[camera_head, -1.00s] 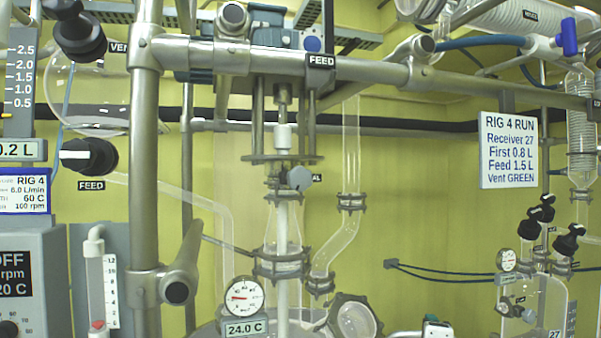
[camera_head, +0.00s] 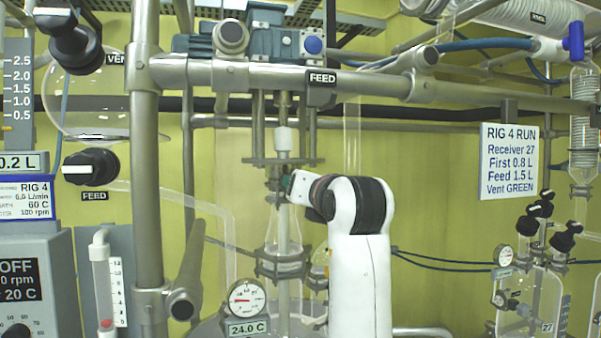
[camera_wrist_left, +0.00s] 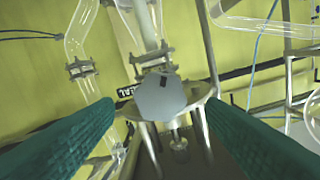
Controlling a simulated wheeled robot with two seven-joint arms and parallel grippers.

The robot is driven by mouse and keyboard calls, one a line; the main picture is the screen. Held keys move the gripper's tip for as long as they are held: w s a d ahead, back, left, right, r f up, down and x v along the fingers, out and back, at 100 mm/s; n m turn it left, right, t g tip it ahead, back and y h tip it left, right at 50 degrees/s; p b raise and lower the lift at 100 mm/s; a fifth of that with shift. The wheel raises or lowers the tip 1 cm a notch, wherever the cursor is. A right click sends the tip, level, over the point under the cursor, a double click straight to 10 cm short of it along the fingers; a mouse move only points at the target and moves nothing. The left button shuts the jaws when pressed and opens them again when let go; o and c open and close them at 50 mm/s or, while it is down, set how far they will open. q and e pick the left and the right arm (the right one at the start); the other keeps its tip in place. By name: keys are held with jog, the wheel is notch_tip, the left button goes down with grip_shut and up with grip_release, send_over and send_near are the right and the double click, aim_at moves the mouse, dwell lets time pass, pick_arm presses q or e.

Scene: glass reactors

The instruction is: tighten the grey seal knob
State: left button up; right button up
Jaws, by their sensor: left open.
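The grey seal knob (camera_wrist_left: 160,98) shows in the left wrist view as a rounded, many-sided disc with a small dark mark near its upper edge. A "SEAL" label (camera_wrist_left: 125,91) is beside it. My left gripper (camera_wrist_left: 158,106) is open. Its two green fingers stand on either side of the knob, with a clear gap on each side. In the head view my left gripper (camera_head: 287,184) is at the stirrer shaft below the round plate, and it hides the knob. My right gripper is in neither view.
The vertical stirrer shaft (camera_head: 283,140) and the plate (camera_head: 283,161) are close to my gripper. A metal crossbar (camera_head: 375,83) runs above. A dial gauge (camera_head: 246,298) and glass necks are below. Steel posts (camera_head: 145,200) stand at the left.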

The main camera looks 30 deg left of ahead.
pick_arm(q)
jog(key=p+x, duration=0.2)
jog(key=x, duration=0.2)
jog(key=shift+a+r, duration=0.1)
jog(key=shift+r, duration=0.1)
jog(key=shift+w+a+f, duration=0.2)
jog(key=shift+w+a, duration=0.15)
jog(key=shift+w, duration=0.1)
jog(key=c, duration=1)
jog(key=shift+m, duration=0.4)
